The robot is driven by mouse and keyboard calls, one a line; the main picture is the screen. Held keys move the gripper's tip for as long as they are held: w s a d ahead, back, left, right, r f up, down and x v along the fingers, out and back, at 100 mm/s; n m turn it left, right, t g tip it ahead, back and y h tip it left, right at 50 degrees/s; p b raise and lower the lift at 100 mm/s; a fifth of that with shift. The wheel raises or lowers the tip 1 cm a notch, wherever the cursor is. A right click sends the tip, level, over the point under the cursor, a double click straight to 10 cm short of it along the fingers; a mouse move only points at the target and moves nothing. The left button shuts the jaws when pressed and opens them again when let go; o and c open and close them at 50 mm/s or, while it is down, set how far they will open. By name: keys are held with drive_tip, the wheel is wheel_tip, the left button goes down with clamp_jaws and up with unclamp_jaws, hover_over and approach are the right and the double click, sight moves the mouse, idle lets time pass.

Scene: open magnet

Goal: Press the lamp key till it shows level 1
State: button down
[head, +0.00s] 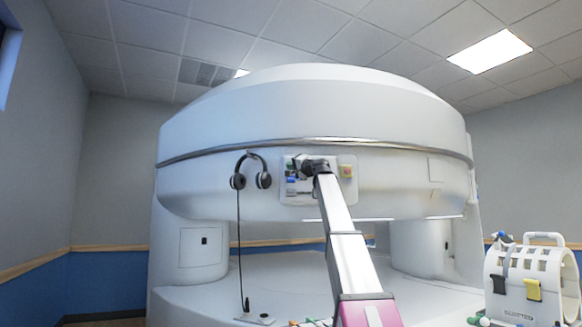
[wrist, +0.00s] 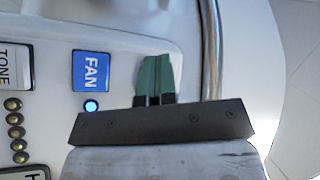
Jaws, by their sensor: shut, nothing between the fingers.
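The control panel (head: 299,197) is on the front of the white magnet's upper part. My gripper (head: 306,164) is in front of it and hides part of its middle. In the wrist view, my gripper (wrist: 155,80) is shut, its green fingertips together and empty, over a bare part of the panel (wrist: 120,28). A blue key marked FAN (wrist: 91,71) lies left of the fingertips, with a lit blue dot (wrist: 91,106) beside it. No key marked lamp can be read in either view, and no level reading for it shows.
A key marked TONE (wrist: 15,67) and a column of yellowish dots (wrist: 14,132) are at the wrist view's left. Headphones (head: 251,171) hang left of the panel, their cord running down. A white coil (head: 525,285) stands at the lower right. A metal rail (wrist: 212,45) borders the panel.

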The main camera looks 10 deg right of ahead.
drive_tip(key=shift+s, duration=0.1)
drive_tip(key=shift+s+a, duration=0.1)
drive_tip(key=shift+s, duration=0.65)
drive_tip(key=shift+s, duration=0.1)
drive_tip(key=s, duration=0.4)
drive_tip(key=shift+s+a, duration=0.35)
drive_tip(key=shift+s, duration=0.05)
idle(0.5)
